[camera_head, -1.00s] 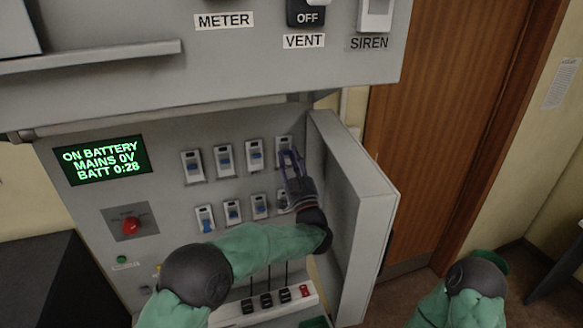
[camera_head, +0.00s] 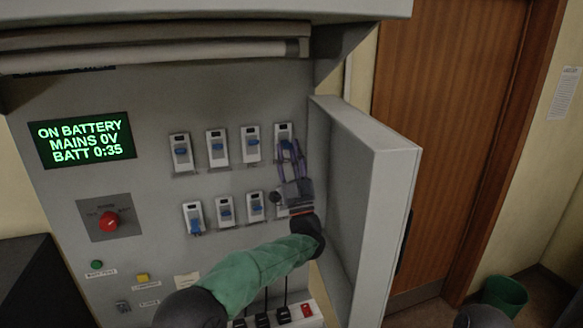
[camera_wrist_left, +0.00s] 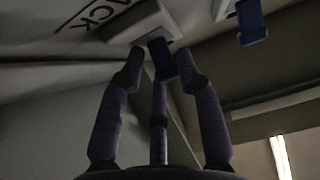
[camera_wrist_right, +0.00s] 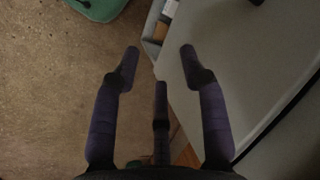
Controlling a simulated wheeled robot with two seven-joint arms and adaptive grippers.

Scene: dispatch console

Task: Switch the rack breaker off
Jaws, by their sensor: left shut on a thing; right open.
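The rack breaker (camera_head: 284,131) is the rightmost switch in the top row, a white housing beside the open door. In the left wrist view its housing (camera_wrist_left: 146,22) stands by a label of which "ACK" is readable. Its blue lever (camera_wrist_left: 162,58) sits between my left fingertips. My left gripper (camera_head: 291,153) is shut on this lever, reaching up from below, and partly hides it in the head view. Whether the lever is up or down is hard to tell. My right gripper (camera_wrist_right: 160,60) is open and empty, seen only in its wrist view above the floor.
The display (camera_head: 82,140) reads ON BATTERY, MAINS 0V, BATT 0:35. Several other blue-lever breakers fill two rows. A red knob (camera_head: 109,221) is at left. The cabinet door (camera_head: 370,190) stands open close right of my left gripper. A green bin (camera_head: 505,296) stands on the floor.

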